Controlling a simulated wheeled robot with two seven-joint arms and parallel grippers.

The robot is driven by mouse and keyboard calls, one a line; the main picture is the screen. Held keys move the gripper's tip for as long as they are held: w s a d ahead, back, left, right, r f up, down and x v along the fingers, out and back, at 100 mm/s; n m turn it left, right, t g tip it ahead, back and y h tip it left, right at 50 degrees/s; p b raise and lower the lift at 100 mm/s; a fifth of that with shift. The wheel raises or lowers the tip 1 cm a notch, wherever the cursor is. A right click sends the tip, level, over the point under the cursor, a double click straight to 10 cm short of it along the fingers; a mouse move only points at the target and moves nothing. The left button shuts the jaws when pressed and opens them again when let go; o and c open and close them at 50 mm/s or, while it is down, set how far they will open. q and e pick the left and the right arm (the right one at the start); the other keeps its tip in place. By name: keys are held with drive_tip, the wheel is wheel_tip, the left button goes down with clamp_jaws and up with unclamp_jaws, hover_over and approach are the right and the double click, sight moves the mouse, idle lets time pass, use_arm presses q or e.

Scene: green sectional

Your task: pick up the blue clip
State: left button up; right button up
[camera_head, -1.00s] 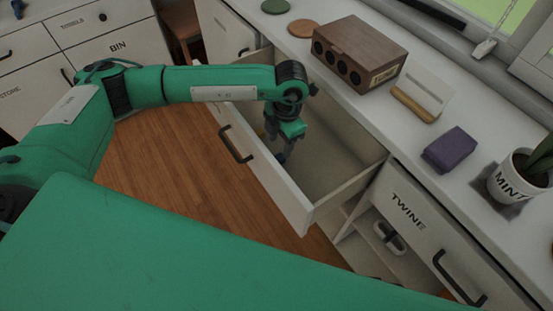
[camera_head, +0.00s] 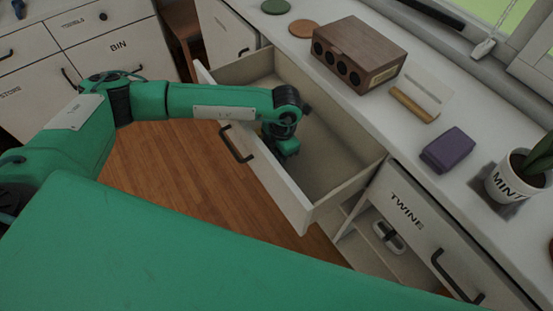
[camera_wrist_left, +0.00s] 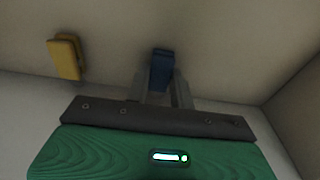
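The blue clip (camera_wrist_left: 162,66) lies on the drawer floor in the left wrist view, between the fingertips of my left gripper (camera_wrist_left: 161,82). One finger is on each side of it, very close. I cannot tell whether they touch or press it. In the head view my left gripper is down inside the open drawer (camera_head: 345,196), its fingers and the clip hidden behind my wrist and the drawer front. My right gripper is in neither view.
A yellow clip-like object (camera_wrist_left: 64,58) lies left of the blue clip. The drawer walls stand close around my wrist. On the counter above are a brown wooden box (camera_head: 358,54), a purple block (camera_head: 448,150) and a mint pot (camera_head: 507,180).

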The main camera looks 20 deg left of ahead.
use_arm(q)
drive_tip(key=shift+c, duration=1)
